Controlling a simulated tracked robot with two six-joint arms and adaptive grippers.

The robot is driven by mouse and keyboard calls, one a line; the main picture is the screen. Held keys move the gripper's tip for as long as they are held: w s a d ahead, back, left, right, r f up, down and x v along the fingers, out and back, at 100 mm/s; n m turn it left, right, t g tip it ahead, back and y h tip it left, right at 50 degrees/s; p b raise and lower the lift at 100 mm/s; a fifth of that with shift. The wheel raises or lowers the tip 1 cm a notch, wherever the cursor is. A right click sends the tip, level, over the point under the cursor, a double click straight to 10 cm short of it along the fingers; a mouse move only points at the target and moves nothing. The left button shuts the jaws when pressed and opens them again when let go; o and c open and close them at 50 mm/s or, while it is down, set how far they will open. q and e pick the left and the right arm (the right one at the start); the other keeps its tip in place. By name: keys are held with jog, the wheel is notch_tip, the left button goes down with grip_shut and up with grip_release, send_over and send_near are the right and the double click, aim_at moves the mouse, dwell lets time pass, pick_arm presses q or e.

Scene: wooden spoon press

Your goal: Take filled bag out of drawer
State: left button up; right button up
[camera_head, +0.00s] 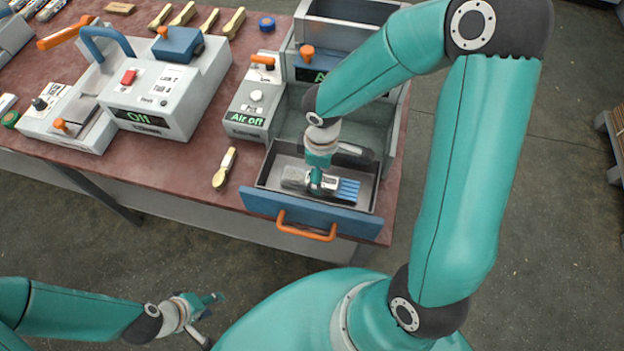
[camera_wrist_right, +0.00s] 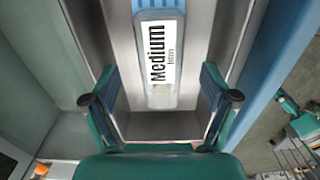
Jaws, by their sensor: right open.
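The drawer (camera_head: 261,181) is pulled open at the right of the table, with a blue front and an orange handle (camera_head: 306,232). My right gripper (camera_head: 316,184) is over the drawer and hides part of the bag. In the right wrist view, my open right gripper (camera_wrist_right: 160,108) has its fingers spread on either side of the bag's white "Medium" label (camera_wrist_right: 158,55), apart from it. My left gripper (camera_head: 210,315) is low at the left, away from the table, open and empty.
A machine with an "Air off" display (camera_head: 246,118) stands left of the drawer, and a grey "Off" machine (camera_head: 150,110) further left. A wooden spoon (camera_head: 224,168) lies on the table (camera_head: 190,175) beside the drawer. More spoons lie at the back.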

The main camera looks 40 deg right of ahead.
notch_tip(320, 180, down, 4)
jog(key=shift+f, duration=0.25)
jog(key=c, duration=1.1)
